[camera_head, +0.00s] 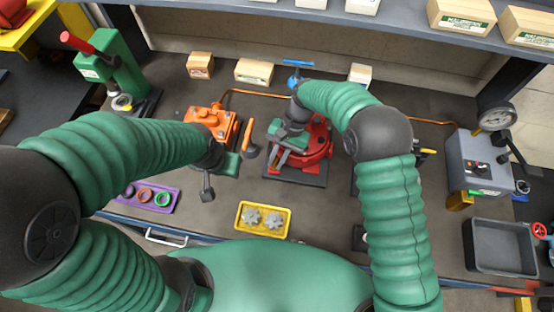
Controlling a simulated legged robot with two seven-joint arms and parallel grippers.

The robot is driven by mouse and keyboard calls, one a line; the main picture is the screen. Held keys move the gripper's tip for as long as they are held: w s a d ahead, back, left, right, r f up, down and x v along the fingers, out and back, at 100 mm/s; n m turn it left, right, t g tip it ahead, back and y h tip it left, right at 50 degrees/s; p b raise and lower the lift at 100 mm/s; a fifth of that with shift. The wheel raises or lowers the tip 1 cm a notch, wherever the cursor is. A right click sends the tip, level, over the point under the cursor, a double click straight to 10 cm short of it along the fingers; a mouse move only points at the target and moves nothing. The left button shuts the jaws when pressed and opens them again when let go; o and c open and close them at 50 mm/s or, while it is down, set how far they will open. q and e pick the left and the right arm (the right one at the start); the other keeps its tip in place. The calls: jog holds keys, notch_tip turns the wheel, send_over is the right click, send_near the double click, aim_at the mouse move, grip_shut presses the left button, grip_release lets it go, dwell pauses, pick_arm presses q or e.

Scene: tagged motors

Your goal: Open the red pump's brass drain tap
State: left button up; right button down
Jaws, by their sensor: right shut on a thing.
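The red pump (318,147) stands on a dark base plate in the middle of the bench. My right gripper (281,163) reaches down over the pump's left front side, touching or very near it. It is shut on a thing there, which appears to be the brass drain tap. The tap itself is hidden by the gripper and wrist, so I cannot see how it is turned. My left gripper (218,181) hangs left of the pump, in front of an orange motor unit, apart from the red pump. Its fingers are too unclear to tell open from shut.
The orange unit (213,120) and an orange-handled part (250,138) stand left of the pump. A yellow tray (264,220) with gears lies in front. A purple tray (152,197), a green press (113,68), a grey gauge box (475,160) and a grey bin (500,247) stand around.

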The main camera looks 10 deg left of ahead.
jog(key=shift+w+a+n+h, duration=0.15)
jog(key=shift+n+h, duration=0.25)
jog(key=shift+n, duration=0.7)
jog(key=shift+g, duration=0.3)
jog(key=c, duration=1.5)
grip_release()
jog(key=shift+w, duration=0.1)
jog(key=shift+o, duration=0.3)
